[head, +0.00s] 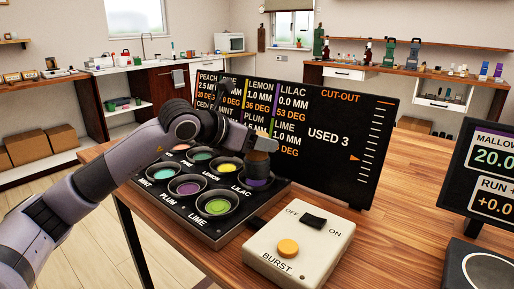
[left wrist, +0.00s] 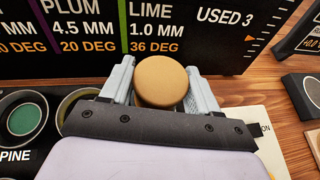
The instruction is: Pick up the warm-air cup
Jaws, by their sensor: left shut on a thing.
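The warm-air cup (head: 258,163) is a small dark piece with a round tan top, over the lilac well at the right back of the black dropper array (head: 214,236). Its tan top (left wrist: 160,82) fills the gap between my fingers in the left wrist view. My left gripper (head: 252,146) is shut on the cup, reaching it from the left. I cannot tell whether the cup still touches the well. Purple shows just below it. My right gripper is not in view.
A black display board (head: 322,138) stands close behind the array. A cream switch box (head: 305,258) with an orange button (head: 288,248) sits in front right. A second display (head: 492,170) and a dark scale stand at the far right. Bare wooden table (head: 405,215) lies between.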

